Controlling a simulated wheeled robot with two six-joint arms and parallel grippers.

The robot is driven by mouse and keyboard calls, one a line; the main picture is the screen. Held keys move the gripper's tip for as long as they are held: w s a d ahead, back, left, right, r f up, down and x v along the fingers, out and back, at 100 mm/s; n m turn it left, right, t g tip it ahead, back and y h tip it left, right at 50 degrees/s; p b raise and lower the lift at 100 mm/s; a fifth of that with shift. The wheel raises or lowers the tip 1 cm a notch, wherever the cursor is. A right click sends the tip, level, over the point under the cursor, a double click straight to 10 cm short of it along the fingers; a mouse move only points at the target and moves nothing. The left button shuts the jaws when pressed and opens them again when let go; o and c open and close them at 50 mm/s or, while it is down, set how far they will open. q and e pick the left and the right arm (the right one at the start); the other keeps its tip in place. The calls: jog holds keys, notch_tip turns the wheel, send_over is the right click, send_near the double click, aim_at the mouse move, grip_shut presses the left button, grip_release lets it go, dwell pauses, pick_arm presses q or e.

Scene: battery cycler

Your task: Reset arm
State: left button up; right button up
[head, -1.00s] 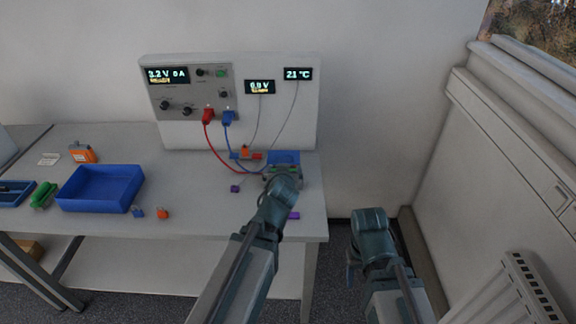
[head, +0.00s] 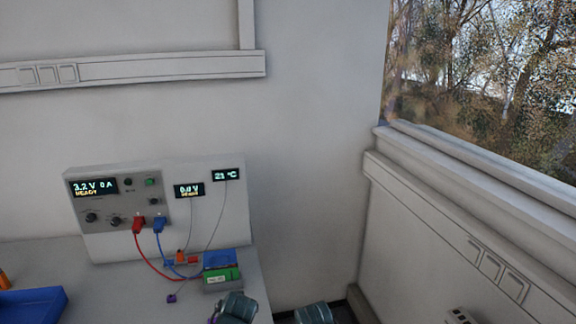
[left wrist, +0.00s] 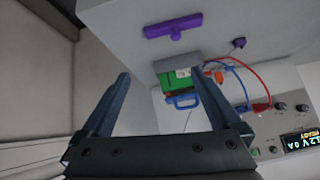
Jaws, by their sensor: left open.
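My left gripper (left wrist: 153,77) is open and empty in the left wrist view, its two fingers spread wide. In the head view only the top of my left wrist (head: 237,305) shows at the bottom edge, in front of the green battery (head: 223,276). The battery sits in a grey holder beside a blue part (head: 220,259). It also shows in the left wrist view (left wrist: 171,79), apart from the fingers. My right wrist (head: 313,313) is cut off at the bottom edge; its fingers are hidden.
The cycler panel (head: 155,183) stands at the back of the table, with red (head: 138,224) and blue (head: 159,224) plugs and cables. A purple T-shaped piece (left wrist: 172,27) lies on the table. A blue tray (head: 32,307) is at lower left. A wall and window are at right.

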pick_arm(q)
jog(key=s+d+f+m+g, duration=0.2)
jog(key=s+d+g, duration=0.2)
jog(key=s, duration=0.4)
jog(key=s+d+f+m+g+h, duration=0.1)
jog(key=s+d+f+m+g, duration=0.2)
jog(key=s+d, duration=0.3)
jog(key=s+g, duration=0.1)
jog(key=s, duration=0.1)
jog(key=shift+s+d+f, duration=0.2)
jog(key=shift+s+f, duration=0.1)
jog(key=shift+s, duration=0.05)
